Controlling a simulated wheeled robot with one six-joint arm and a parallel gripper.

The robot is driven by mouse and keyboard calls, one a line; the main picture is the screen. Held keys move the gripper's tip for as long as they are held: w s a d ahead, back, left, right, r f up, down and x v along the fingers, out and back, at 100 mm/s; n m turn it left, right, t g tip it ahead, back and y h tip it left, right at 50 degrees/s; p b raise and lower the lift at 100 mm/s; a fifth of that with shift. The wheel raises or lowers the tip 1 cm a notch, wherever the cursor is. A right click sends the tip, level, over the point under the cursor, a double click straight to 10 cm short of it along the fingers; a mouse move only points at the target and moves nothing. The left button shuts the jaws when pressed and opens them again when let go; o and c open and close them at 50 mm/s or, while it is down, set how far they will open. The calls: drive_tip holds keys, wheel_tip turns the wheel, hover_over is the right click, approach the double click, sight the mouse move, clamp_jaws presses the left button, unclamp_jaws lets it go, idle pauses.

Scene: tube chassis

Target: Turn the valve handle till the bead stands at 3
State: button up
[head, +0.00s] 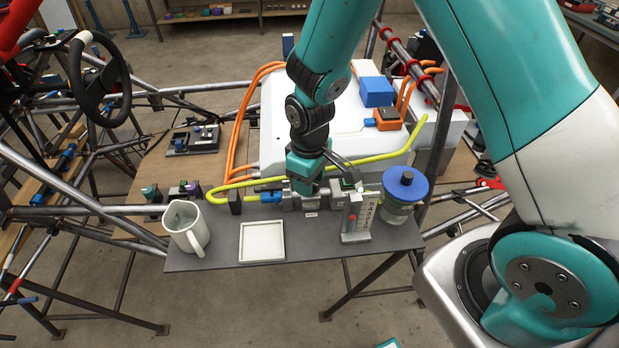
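The valve block (312,201) is grey metal and sits on the grey shelf, with a blue fitting at its left. A pale upright gauge (357,224) with a column of dark numerals stands at its right. A small red bead (352,217) shows on the gauge's left part, low down; which numeral it stands at is too small to tell. The valve handle is not clear there, partly hidden by my gripper. Finger opening and contact cannot be made out.
A jar with a blue lid (405,186) stands close right of the gauge. A white square tray (262,242) and a white jug (186,228) are on the shelf to the left. A yellow-green hose (390,151) runs behind the valve. The shelf's front edge is near.

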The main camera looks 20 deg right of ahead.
wheel_tip(320, 180, up, 17)
drive_tip(key=b, duration=0.2)
drive_tip(key=shift+r, duration=0.2)
drive_tip(key=shift+s, duration=0.1)
idle(0.4)
drive_tip(key=s+a+r+y, duration=0.2)
drive_tip(key=s, duration=0.7)
drive_tip(key=s+a+r+y, duration=0.2)
drive_tip(key=s, duration=0.7)
drive_tip(key=shift+s+a+r, duration=0.3)
drive_tip(key=shift+s+r, duration=0.05)
drive_tip(key=shift+w, duration=0.1)
